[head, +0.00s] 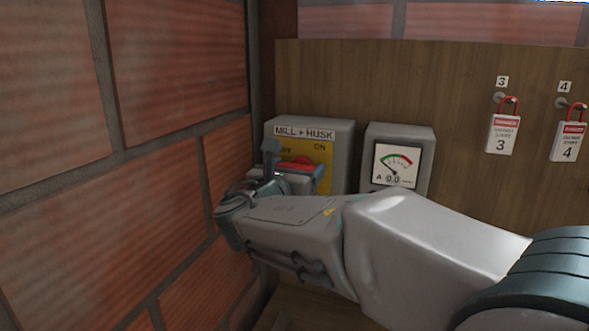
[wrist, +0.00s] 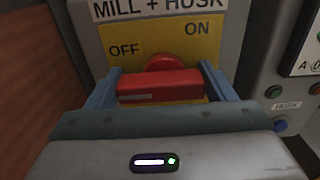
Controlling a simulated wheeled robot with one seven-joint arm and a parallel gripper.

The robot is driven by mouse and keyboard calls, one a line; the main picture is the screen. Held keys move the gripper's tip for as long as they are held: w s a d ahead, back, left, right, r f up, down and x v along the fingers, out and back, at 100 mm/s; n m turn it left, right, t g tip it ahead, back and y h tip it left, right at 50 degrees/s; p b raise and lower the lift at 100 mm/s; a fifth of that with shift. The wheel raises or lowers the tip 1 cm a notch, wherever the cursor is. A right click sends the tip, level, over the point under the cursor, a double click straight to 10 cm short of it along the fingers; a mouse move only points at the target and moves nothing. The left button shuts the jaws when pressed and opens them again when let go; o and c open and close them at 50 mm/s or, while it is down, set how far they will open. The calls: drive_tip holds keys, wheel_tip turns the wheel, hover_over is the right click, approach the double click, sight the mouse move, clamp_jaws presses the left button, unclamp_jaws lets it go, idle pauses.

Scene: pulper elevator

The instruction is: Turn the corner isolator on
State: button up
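The corner isolator is a grey box (head: 343,150) labelled MILL + HUSK, mounted by the brick corner. Its yellow plate (wrist: 183,43) reads OFF at left and ON at upper right. The red handle (wrist: 158,87) lies roughly level across the plate, its round hub behind it; it also shows in the head view (head: 296,161), partly hidden. My gripper (wrist: 162,72) is at the isolator with its blue fingers spread, one beside each end of the handle. I cannot tell whether either finger touches it. In the head view my gripper (head: 293,165) partly covers the plate.
A grey meter box (head: 425,155) with a dial stands close to the right. Small buttons (wrist: 273,91) show near the right finger. The brick wall (head: 170,110) is close on the left. Red padlocks with tags 3 (head: 502,134) and 4 (head: 568,141) hang at right.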

drive_tip(key=shift+f+b, duration=0.1)
drive_tip(key=shift+b, duration=0.3)
drive_tip(key=m+b, duration=0.1)
drive_tip(key=b, duration=0.1)
drive_tip(key=m+b, duration=0.2)
drive_tip(key=b, duration=0.1)
drive_tip(key=shift+d+f+m, duration=0.1)
drive_tip(key=shift+f+m, duration=0.1)
drive_tip(key=shift+m, duration=0.1)
drive_tip(key=m+b, duration=0.5)
drive_tip(key=b, duration=0.2)
drive_tip(key=shift+s+d+b, duration=0.1)
drive_tip(key=shift+d+b, duration=0.05)
drive_tip(key=shift+b, duration=0.15)
drive_tip(key=m+b, duration=0.5)
drive_tip(key=shift+d, duration=0.1)
drive_tip(key=m+b, duration=0.3)
drive_tip(key=m, duration=0.1)
drive_tip(key=shift+r+b, duration=0.15)
drive_tip(key=shift+b, duration=0.2)
drive_tip(key=shift+s+m, duration=0.1)
drive_tip(key=shift+m, duration=0.2)
drive_tip(key=o, duration=1)
drive_tip(key=shift+r, duration=0.1)
